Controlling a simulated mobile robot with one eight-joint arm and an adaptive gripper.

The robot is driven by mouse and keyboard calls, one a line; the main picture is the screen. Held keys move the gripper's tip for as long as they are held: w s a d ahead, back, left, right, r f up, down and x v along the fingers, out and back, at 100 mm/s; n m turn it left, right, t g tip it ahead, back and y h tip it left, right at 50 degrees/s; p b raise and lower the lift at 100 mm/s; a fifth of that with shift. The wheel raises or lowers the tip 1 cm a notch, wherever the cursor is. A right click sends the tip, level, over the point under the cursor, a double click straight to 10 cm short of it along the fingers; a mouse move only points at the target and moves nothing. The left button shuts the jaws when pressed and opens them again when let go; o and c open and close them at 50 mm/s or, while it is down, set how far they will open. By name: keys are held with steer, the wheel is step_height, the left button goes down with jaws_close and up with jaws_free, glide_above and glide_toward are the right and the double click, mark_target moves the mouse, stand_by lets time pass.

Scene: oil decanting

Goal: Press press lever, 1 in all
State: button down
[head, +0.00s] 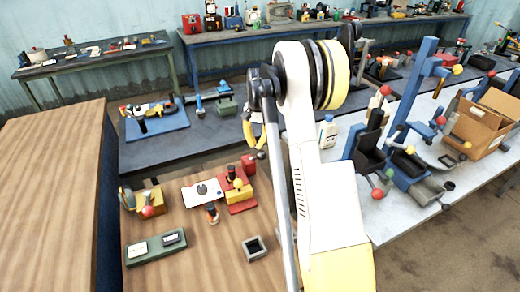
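I cannot tell for sure which part is the press lever, since several levers with ball knobs show. A tall blue press-like stand (412,95) is on the pale bench at right, with a yellow-knobbed lever (450,70) near its upper right. Red-knobbed levers stand beside it, one on a dark device (370,137) to its left. A small red-and-yellow device (240,193) with a dark knob sits on the near wooden table. My white and yellow arm fills the centre.
The wooden table (165,222) also holds a yellow clamp-like device (148,200), a grey-green block (155,247) and a small square dish (254,248). An open cardboard box (482,120) is at right. The left wooden top (50,180) is bare. Cluttered benches line the back wall.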

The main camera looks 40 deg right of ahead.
steer(key=shift+w+d+r, duration=0.1)
steer(key=shift+w+r, duration=0.25)
steer(key=shift+w+d+r+p, duration=0.25)
steer(key=shift+w+r+p, duration=0.35)
steer(key=shift+w+r, duration=0.3)
steer(key=shift+w+d+r+p, duration=0.2)
steer(key=shift+w+r+p, duration=0.35)
steer(key=shift+w+r, duration=0.25)
